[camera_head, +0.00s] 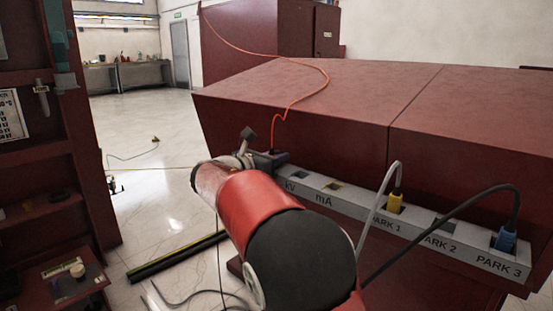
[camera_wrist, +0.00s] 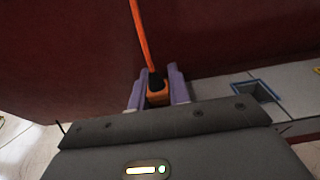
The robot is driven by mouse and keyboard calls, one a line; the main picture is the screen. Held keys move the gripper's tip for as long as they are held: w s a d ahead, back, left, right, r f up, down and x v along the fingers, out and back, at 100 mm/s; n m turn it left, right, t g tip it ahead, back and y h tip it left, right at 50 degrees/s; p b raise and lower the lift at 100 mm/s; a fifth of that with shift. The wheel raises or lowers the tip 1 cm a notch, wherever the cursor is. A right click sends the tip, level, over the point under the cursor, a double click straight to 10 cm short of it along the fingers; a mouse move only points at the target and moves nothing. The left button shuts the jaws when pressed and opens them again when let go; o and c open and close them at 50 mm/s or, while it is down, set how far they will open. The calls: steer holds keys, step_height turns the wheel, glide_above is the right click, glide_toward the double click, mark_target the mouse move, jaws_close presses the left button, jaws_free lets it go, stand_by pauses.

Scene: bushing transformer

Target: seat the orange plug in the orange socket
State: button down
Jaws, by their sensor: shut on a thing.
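My gripper (camera_wrist: 157,92) is shut on the orange plug (camera_wrist: 158,97), which sits between its two purple fingers in the wrist view. The plug's black top and orange cable (camera_wrist: 143,36) point up and away from the gripper. In the head view my gripper (camera_head: 272,157) is at the left end of the grey socket strip, with the orange cable (camera_head: 275,130) rising from it. The orange socket is not visible; gripper and plug cover that end of the strip. I cannot tell how deep the plug sits.
The grey strip (camera_head: 345,205) has an empty blue-rimmed socket (camera_wrist: 259,92) right of the plug. A yellow plug (camera_head: 395,199) is in PARK 1 and a blue plug (camera_head: 506,239) in PARK 3, both with cables. PARK 2 (camera_head: 444,227) looks empty. A dark red cabinet (camera_head: 345,118) stands behind.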

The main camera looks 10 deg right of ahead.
steer(key=shift+f, duration=0.1)
steer(key=c, duration=1.3)
jaws_free()
steer(key=p+v, duration=0.1)
steer(key=v, duration=1.1)
